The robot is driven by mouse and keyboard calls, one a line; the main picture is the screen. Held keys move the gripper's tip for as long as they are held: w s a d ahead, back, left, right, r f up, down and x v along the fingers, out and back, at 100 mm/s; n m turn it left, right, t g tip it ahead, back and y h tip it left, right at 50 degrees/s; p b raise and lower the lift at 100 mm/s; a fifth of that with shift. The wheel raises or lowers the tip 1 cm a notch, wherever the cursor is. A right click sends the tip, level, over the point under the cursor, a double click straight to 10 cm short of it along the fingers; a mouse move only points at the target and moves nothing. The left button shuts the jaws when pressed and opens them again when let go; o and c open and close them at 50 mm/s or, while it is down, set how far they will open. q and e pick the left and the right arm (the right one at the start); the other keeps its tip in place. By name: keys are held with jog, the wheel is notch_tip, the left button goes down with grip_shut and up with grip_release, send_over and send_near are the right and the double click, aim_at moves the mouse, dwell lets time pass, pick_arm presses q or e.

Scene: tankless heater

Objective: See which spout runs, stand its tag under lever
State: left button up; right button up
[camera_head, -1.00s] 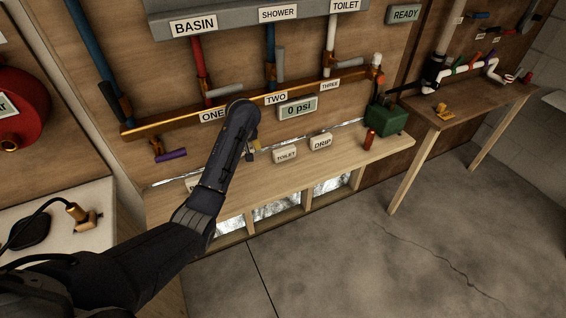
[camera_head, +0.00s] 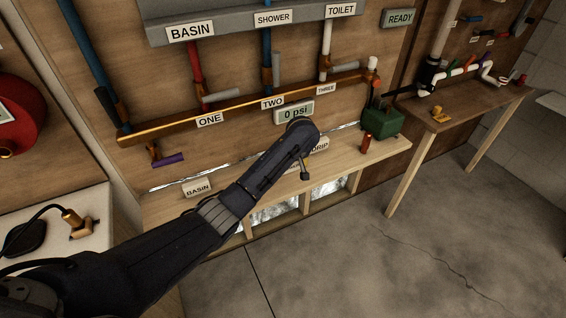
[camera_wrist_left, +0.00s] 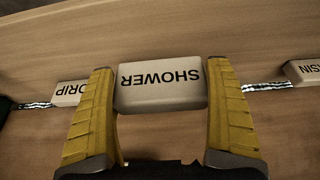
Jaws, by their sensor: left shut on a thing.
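A white SHOWER tag (camera_wrist_left: 161,84) stands between the yellow fingers of my left gripper (camera_wrist_left: 160,88) in the wrist view, shut on it. In the head view my forearm hides those fingers and this tag. The BASIN tag (camera_head: 197,189) stands on the wooden shelf to the left; the DRIP tag (camera_head: 321,145) is partly hidden behind my arm. The TOILET tag is mostly or wholly hidden. Grey levers mark the red pipe (camera_head: 197,65), blue pipe (camera_head: 267,50) and white pipe (camera_head: 326,38), above signs ONE (camera_head: 210,119), TWO (camera_head: 272,102) and THREE (camera_head: 326,89). I see no running water.
A copper manifold (camera_head: 165,123) crosses the panel, with a purple-handled valve (camera_head: 169,159) at its left. The gauge (camera_head: 294,112) reads 0 psi. A green box (camera_head: 383,122) and small red cylinder (camera_head: 366,144) stand at the shelf's right. A brown side table (camera_head: 455,110) is farther right.

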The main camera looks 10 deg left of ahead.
aim_at(286, 182)
dwell(0.5)
pick_arm(q)
jog(key=shift+f, duration=2.95)
jog(key=shift+f, duration=0.5)
jog(key=o, duration=0.9)
jog(key=shift+o, duration=0.2)
